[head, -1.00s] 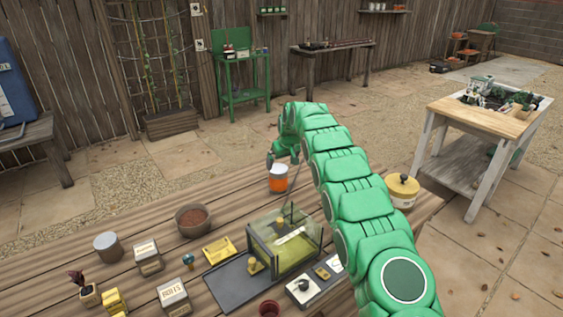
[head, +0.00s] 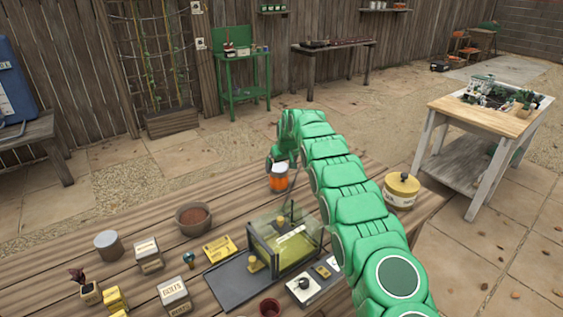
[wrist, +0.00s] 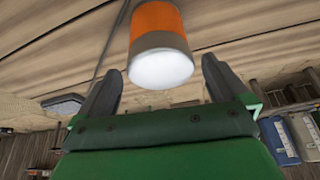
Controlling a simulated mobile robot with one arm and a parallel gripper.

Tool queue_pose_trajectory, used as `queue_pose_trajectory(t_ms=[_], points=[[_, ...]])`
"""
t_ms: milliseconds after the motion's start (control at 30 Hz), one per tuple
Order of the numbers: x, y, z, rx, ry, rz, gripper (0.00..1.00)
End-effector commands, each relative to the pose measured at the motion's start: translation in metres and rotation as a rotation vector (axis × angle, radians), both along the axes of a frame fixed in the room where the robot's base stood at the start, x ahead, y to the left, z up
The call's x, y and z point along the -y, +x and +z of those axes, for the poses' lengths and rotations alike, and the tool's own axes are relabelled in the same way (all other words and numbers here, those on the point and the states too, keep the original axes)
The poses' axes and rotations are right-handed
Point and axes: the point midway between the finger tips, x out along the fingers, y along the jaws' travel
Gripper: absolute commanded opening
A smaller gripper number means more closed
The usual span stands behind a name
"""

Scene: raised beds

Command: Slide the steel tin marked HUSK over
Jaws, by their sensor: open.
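A small can with an orange band and pale top (head: 278,178) stands near the far edge of the wooden table. In the wrist view the can (wrist: 160,45) shows an orange band, a grey metal band and a white end. No HUSK lettering is readable on it. My gripper (head: 281,163) is at the can, partly covering its top. In the wrist view my gripper (wrist: 163,85) is open, with one finger on each side of the can's near end; contact cannot be told. A plain grey cylinder tin (head: 107,244) stands at the table's left, no marking visible.
A brown-filled bowl (head: 194,218), a glass-sided case (head: 286,243) and a yellow lidded canister (head: 401,190) share the table (head: 140,219). Labelled pale boxes (head: 148,255) stand at the left. Bare planks lie left of the orange-banded can.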

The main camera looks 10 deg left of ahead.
Motion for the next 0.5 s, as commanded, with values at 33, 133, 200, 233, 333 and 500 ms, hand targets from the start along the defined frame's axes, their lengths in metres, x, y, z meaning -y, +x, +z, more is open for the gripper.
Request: queue_pose_trajectory(t_ms=[33,133,200,233,333,500], points=[[-0.001,0.002,-0.005,-0.001,0.001,0.0,1.0],[-0.004,0.005,-0.011,0.002,0.003,0.0,1.0],[-0.005,0.007,-0.016,0.003,0.002,0.001,1.0],[-0.006,0.007,-0.019,0.003,0.002,0.001,1.0],[-0.007,0.009,-0.027,0.001,0.002,0.001,1.0],[-0.01,0.013,-0.038,0.0,0.001,0.001,1.0]])
